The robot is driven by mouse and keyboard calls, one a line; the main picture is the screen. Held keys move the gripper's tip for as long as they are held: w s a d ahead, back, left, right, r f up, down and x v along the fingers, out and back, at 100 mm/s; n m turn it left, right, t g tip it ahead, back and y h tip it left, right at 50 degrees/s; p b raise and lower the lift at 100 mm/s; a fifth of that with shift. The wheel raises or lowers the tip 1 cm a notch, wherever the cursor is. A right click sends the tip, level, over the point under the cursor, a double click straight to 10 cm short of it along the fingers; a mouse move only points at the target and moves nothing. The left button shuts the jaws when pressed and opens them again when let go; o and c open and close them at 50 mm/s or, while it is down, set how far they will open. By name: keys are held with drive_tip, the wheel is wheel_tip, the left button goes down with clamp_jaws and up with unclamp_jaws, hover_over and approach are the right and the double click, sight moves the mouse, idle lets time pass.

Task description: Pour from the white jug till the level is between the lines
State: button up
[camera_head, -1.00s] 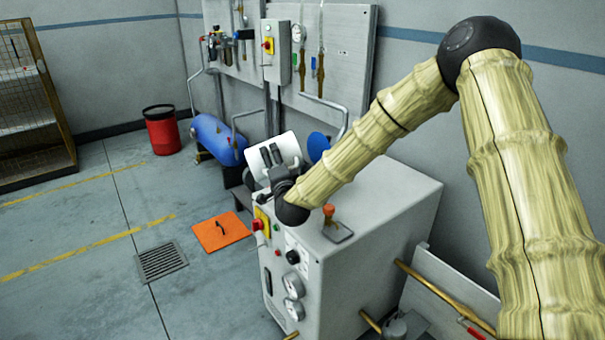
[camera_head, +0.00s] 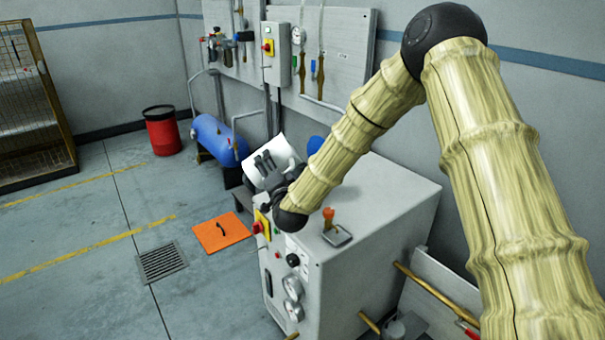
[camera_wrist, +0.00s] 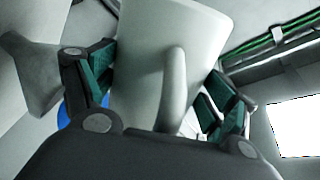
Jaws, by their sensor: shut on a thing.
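My gripper (camera_head: 264,161) is shut on the white jug (camera_head: 284,150) and holds it tilted near the far left end of the grey cabinet. In the wrist view the jug (camera_wrist: 140,75) sits between green-padded fingers, with its handle (camera_wrist: 173,90) facing the camera. The jug's mouth and contents are hidden. I cannot make out any level lines or a receiving vessel in either view, nor any stream of liquid.
The grey cabinet (camera_head: 385,195) carries an orange-topped lever (camera_head: 329,215), dials and buttons. A blue tank (camera_head: 215,138) stands behind left. A blue rounded thing (camera_head: 315,145) shows behind the jug. An orange plate (camera_head: 221,231) and a grate (camera_head: 161,262) lie on open floor.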

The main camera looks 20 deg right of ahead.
drive_tip(key=shift+d, duration=0.1)
drive_tip(key=shift+n+p, duration=0.75)
drive_tip(key=shift+n, duration=1.15)
drive_tip(key=shift+f+n, duration=0.25)
drive_tip(key=shift+n, duration=0.05)
drive_tip(key=f, duration=0.1)
drive_tip(key=a+f+n+b, duration=0.1)
drive_tip(key=f, duration=0.1)
drive_tip(key=shift+w+n+b, duration=0.1)
drive_tip(key=shift+n+b, duration=0.2)
drive_tip(key=f+n, duration=0.1)
drive_tip(key=a+f+n, duration=0.1)
drive_tip(key=n, duration=0.1)
drive_tip(key=shift+b, duration=0.3)
drive_tip(key=shift+a+f+n, duration=0.15)
drive_tip(key=shift+n, duration=0.15)
drive_tip(key=shift+a+r+n, duration=0.15)
drive_tip(key=shift+r+n, duration=0.05)
drive_tip(key=shift+n, duration=0.8)
